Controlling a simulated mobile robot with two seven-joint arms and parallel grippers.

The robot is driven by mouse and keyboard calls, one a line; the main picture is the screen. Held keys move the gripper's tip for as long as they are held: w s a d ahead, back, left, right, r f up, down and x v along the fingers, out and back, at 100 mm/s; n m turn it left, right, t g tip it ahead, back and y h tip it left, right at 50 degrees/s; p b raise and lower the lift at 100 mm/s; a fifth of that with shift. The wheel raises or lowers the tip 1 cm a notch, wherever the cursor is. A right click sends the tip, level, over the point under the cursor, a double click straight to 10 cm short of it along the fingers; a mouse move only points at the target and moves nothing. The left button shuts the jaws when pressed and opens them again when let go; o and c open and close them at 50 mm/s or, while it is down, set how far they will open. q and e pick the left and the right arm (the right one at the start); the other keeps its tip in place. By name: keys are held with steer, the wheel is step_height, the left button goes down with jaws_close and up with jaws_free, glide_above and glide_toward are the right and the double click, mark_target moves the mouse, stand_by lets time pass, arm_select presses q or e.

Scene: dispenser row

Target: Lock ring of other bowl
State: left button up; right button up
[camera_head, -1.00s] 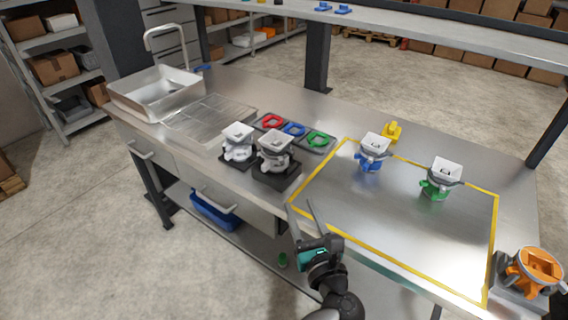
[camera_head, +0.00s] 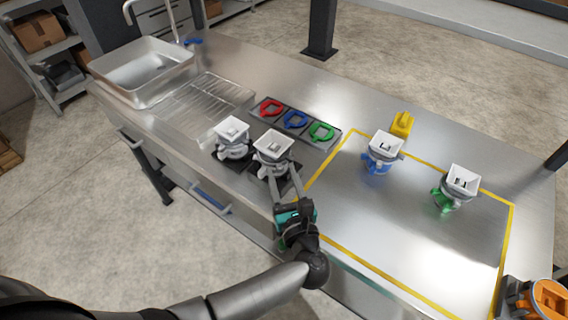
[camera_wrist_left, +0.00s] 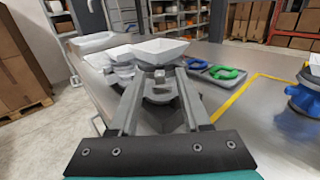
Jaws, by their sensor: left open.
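Two white square-topped bowl units stand on dark bases near the counter's front edge: a left bowl (camera_head: 232,129) and a right bowl (camera_head: 271,144), each with a grey ring around its lower part. My left gripper (camera_head: 284,173) is open, its fingers pointing at the front of the right bowl. In the left wrist view, the right bowl (camera_wrist_left: 160,50) rises just beyond the fingers, and a grey tab of its ring (camera_wrist_left: 159,88) shows between them. I cannot tell whether the fingers touch it. My right gripper is not in view.
A dark tray holds a red ring (camera_head: 271,107), a blue ring (camera_head: 296,119) and a green ring (camera_head: 321,132). An orange unit (camera_head: 547,297) is at bottom right.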

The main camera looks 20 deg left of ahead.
arm_select(q)
jaws_close()
stand_by(0.4)
